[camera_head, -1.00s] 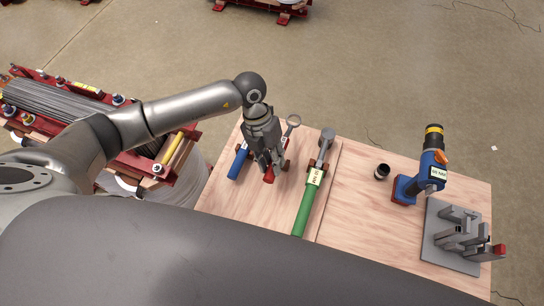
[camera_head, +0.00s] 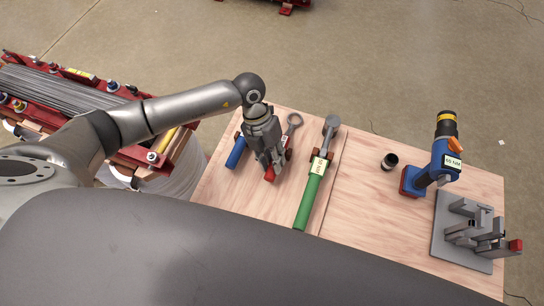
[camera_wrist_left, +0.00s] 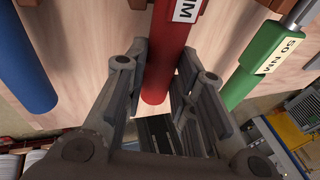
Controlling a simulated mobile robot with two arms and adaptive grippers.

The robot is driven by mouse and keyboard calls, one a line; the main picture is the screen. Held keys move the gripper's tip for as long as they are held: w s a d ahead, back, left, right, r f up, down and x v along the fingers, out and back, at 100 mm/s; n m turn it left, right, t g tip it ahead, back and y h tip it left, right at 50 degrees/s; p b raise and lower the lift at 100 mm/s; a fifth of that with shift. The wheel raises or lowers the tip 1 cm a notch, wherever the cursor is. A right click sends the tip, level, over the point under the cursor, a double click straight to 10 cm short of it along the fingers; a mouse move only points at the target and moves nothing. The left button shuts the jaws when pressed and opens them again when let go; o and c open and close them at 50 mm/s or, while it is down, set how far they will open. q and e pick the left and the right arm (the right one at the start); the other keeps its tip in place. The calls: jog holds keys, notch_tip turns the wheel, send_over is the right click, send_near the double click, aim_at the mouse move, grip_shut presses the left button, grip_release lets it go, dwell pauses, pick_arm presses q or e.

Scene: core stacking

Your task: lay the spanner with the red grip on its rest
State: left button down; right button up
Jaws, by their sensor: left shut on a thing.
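The spanner with the red grip (camera_head: 269,175) is at the left part of the wooden table, its ring head (camera_head: 294,120) pointing to the far side. My left gripper (camera_head: 270,166) comes down over it and is shut on the red grip, which hides much of the shaft. In the left wrist view the red grip (camera_wrist_left: 162,72) lies between the two fingers (camera_wrist_left: 164,65), with a white label at its upper end. A dark red rest part (camera_head: 288,154) shows just right of the gripper. I cannot tell whether the spanner touches it.
A blue-gripped tool (camera_head: 236,152) lies close on the left and a green-gripped one (camera_head: 309,199) on the right. Further right are a black cup (camera_head: 389,161), a blue power tool (camera_head: 436,165) and a grey fixture plate (camera_head: 446,240). The table (camera_head: 352,205) is bare between.

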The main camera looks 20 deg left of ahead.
pick_arm(q)
jog(key=shift+f, duration=0.1)
pick_arm(e)
jog(key=shift+s+d+f, duration=0.1)
pick_arm(q)
jog(key=c, duration=1.1)
grip_release()
jog(key=shift+c, duration=0.2)
pick_arm(e)
jog(key=shift+d, duration=0.15)
pick_arm(q)
jog(key=v, duration=1.2)
jog(key=shift+s, duration=0.1)
